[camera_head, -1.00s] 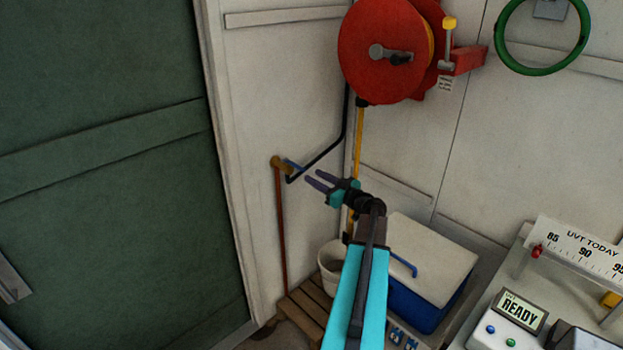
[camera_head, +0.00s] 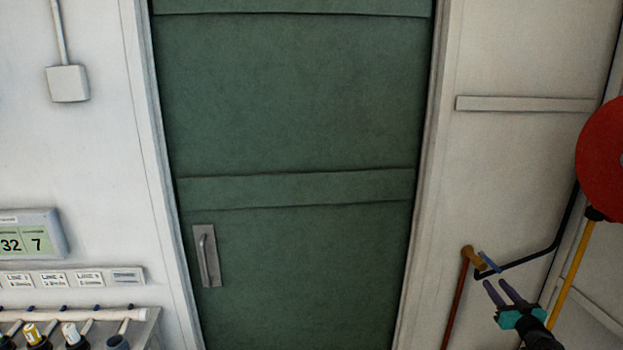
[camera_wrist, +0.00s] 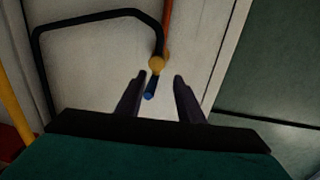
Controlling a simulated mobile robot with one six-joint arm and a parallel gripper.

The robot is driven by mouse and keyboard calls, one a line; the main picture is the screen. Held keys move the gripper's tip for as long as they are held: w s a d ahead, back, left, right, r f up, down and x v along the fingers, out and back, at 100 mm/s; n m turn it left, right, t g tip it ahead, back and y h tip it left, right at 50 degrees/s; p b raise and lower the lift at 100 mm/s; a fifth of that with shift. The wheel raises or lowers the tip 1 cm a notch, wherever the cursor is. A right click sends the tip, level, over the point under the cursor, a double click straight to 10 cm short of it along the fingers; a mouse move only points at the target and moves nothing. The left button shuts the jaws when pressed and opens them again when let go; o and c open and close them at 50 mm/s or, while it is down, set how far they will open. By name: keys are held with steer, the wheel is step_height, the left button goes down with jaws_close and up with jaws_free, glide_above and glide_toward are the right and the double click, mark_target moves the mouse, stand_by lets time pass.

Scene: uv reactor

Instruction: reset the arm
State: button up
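My gripper (camera_head: 503,292) is at the lower right of the head view, with its two dark fingers spread apart and nothing between them. In the wrist view my gripper (camera_wrist: 157,85) also shows open. Just past its fingertips is a brass valve fitting (camera_head: 473,258) with a blue handle (camera_head: 489,262), on a copper pipe (camera_head: 453,305) against the wall. In the wrist view the blue handle (camera_wrist: 150,92) appears between the fingers' lines, near the left finger; I cannot tell whether they touch.
A green door (camera_head: 300,120) with a metal handle (camera_head: 206,257) fills the middle. A red hose reel (camera_head: 604,155) hangs at the right, with a black hose (camera_head: 540,252) bending to the valve. At the lower left are a display (camera_head: 28,238) and a rack (camera_head: 150,325) with several bottles.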

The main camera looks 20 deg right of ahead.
steer(key=w+a+f+m+g+h+b, duration=0.15)
steer(key=w+a+f, duration=0.3)
steer(key=f, duration=0.45)
steer(key=w+a+f+m+g+h+b, duration=0.1)
steer(key=w+a+f+m+g+h, duration=0.15)
steer(key=a+f, duration=0.5)
steer(key=s+a+f+n+g+y+b, duration=0.15)
steer(key=a+f+g, duration=0.25)
steer(key=a+f, duration=0.55)
steer(key=s+a+f+g+y, duration=0.25)
steer(key=a+f, duration=0.45)
steer(key=f, duration=0.5)
steer(key=s+a+f+n+g+y+b, duration=0.1)
steer(key=s+a+f+g, duration=0.2)
steer(key=s+a+f, duration=0.5)
steer(key=s+a+f+n+g+y+b, duration=0.1)
steer(key=s+a+f+g, duration=0.25)
steer(key=s+a, duration=0.45)
steer(key=s+a+f+n+g+y+b, duration=0.1)
steer(key=s+a+g, duration=0.5)
steer(key=s+a, duration=0.9)
steer(key=a+n+y, duration=0.1)
steer(key=n, duration=0.1)
steer(key=shift+s+a+f+n+y, duration=0.2)
steer(key=shift+a+f+n+y, duration=0.05)
steer(key=shift+f+n+y, duration=0.15)
steer(key=shift+c, duration=0.4)
